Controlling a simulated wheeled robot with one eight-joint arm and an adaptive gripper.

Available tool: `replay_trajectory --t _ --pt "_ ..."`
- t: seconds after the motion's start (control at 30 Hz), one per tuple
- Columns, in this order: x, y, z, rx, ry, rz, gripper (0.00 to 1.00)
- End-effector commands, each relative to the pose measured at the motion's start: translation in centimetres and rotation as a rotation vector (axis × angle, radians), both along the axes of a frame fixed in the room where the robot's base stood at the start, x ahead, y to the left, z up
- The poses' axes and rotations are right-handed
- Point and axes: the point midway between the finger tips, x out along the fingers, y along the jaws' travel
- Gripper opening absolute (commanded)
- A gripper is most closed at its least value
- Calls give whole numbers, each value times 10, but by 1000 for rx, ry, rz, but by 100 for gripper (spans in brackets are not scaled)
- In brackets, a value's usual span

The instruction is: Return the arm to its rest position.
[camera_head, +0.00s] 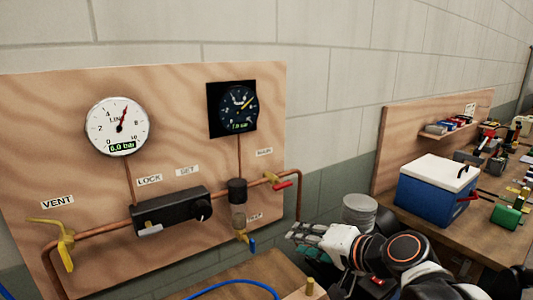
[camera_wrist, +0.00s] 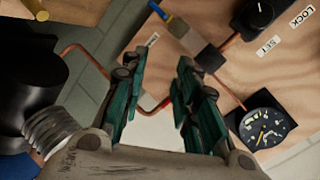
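My gripper (camera_head: 303,234) shows in the head view at the lower middle, to the right of the wooden panel (camera_head: 60,130), with my white and black arm behind it to the right. The wrist view shows its two green fingers (camera_wrist: 160,68) spread apart with a clear gap and nothing held between them. Beyond the gap are the panel and part of a red handle (camera_wrist: 158,105). The gripper appears apart from the panel, and whether it touches the pipe is not visible.
The panel carries a white gauge (camera_head: 118,127), a dark gauge (camera_head: 238,108), a black regulator (camera_head: 172,210), a yellow vent lever (camera_head: 65,250) and a red-handled valve (camera_head: 283,185). A blue cooler (camera_head: 430,190) stands on the right bench. A blue hose (camera_head: 235,284) lies below.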

Motion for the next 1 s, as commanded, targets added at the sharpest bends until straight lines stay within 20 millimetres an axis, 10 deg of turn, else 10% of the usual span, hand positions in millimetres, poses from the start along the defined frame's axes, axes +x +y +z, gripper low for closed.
replay_trajectory --t 0.53,1.0 --pt "-134 -81 -46 -780 142 117 28" --pt "-158 -109 -48 -941 173 127 28"
